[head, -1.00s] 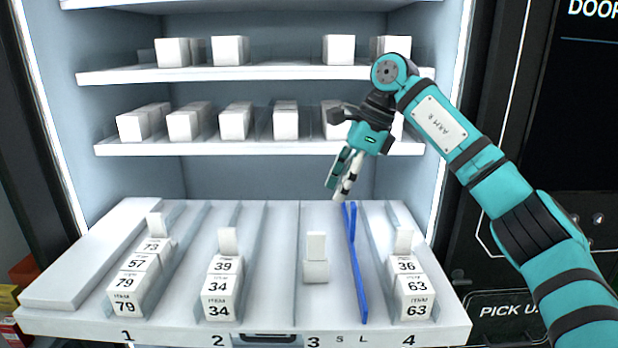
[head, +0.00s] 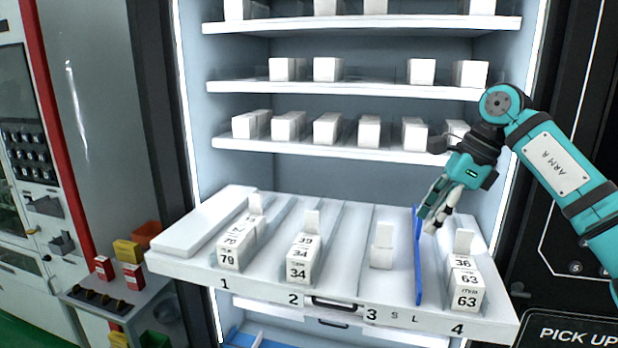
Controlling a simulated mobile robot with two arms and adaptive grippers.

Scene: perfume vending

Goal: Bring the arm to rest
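My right gripper (head: 435,218) is in the head view, above the right part of the pulled-out shelf tray (head: 185,240), near the top of the blue divider (head: 418,256) between lanes 3 and 4. Its fingers point down and look close together; whether they are open or shut is not clear. I see nothing held in it. My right arm (head: 552,160) comes in from the right, bent at the elbow in front of the upper shelves. My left gripper is not in view.
White boxes stand in lane 1 (head: 232,250), lane 2 (head: 302,262) and lane 4 (head: 465,285). Lane 3 holds a single white piece (head: 383,246). Shelves of boxes (head: 350,88) rise behind. A side table (head: 85,300) with small red boxes stands at the left.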

